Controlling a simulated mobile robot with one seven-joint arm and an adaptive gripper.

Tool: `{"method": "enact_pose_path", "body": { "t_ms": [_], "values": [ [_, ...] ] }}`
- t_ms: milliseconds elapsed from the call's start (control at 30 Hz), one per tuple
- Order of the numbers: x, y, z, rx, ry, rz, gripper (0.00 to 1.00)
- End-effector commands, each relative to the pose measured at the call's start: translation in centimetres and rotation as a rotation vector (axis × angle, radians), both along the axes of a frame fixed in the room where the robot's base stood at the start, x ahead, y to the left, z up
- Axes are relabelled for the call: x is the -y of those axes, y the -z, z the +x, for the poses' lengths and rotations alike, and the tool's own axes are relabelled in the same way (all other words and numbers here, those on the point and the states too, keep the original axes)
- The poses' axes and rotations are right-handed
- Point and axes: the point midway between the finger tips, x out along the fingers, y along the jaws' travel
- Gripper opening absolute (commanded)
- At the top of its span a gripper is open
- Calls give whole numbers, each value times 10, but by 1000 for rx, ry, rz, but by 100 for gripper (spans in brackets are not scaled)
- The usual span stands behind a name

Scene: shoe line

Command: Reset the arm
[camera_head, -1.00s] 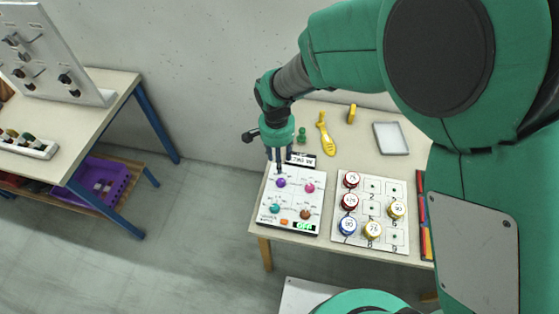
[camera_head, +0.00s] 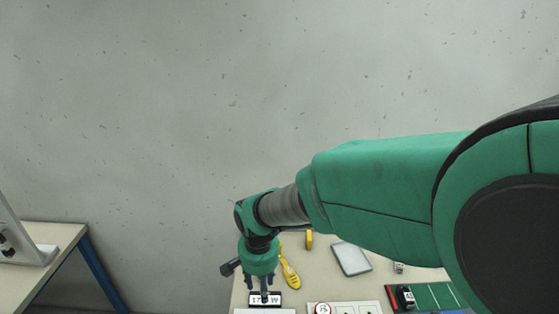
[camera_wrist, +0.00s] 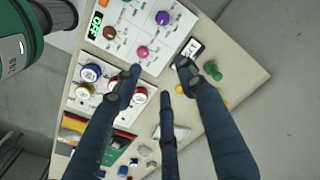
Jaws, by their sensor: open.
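My gripper (camera_head: 264,292) hangs fingers-down over the table, in front of the small display (camera_head: 284,299) in the head view. In the wrist view my gripper (camera_wrist: 158,75) has its dark fingers spread apart with nothing between them. The small display also shows in the wrist view (camera_wrist: 191,47), near the right fingertip. I cannot tell how high the fingertips are above the table.
Several round red, blue and yellow pieces (camera_wrist: 91,72) sit on a white board beside the panel. A green peg (camera_wrist: 212,70), a yellow tool (camera_head: 289,270) and a grey tray (camera_head: 351,259) lie near the back. Another table (camera_head: 62,240) stands at left. The wall above is bare.

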Motion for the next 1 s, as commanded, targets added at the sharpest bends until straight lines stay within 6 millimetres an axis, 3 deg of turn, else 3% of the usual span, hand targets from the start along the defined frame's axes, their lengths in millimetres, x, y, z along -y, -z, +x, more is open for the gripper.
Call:
{"method": "enact_pose_path", "body": {
  "t_ms": [100, 500, 800, 1000],
  "values": [
    [34, -40, -2, 45, -18, 19, 41],
    [138, -138, -46, 186, -103, 35, 41],
    [204, -186, -102, 299, -166, 7, 41],
    [238, -203, -144, 370, -205, -29, 41]
  ]
}}
